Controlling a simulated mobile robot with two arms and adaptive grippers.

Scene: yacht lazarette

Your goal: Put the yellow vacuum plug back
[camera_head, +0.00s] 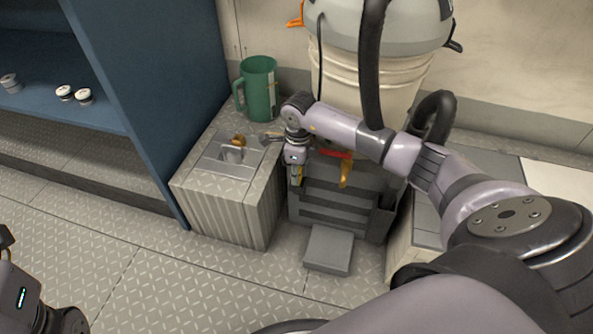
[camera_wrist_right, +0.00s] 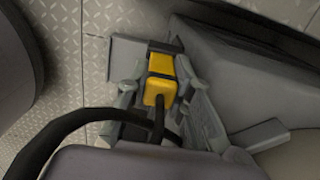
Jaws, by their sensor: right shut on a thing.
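The yellow plug (camera_wrist_right: 158,90) has a black cord running from its near end. My right gripper (camera_wrist_right: 155,100) is shut on it, with grey fingers on both sides. A dark band crosses the plug's far end. In the head view my right gripper (camera_head: 294,172) points down at the front left of a grey box with dark bands (camera_head: 340,205), and only a little yellow shows there. I cannot tell whether the plug touches the box. The vacuum (camera_head: 400,25) sits on a white bucket above.
A ribbed light locker (camera_head: 225,215) stands left of the box, with a green mug (camera_head: 258,88) on top. A grey pedal-like plate (camera_head: 328,249) lies in front. The tread-plate floor (camera_head: 190,285) is clear.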

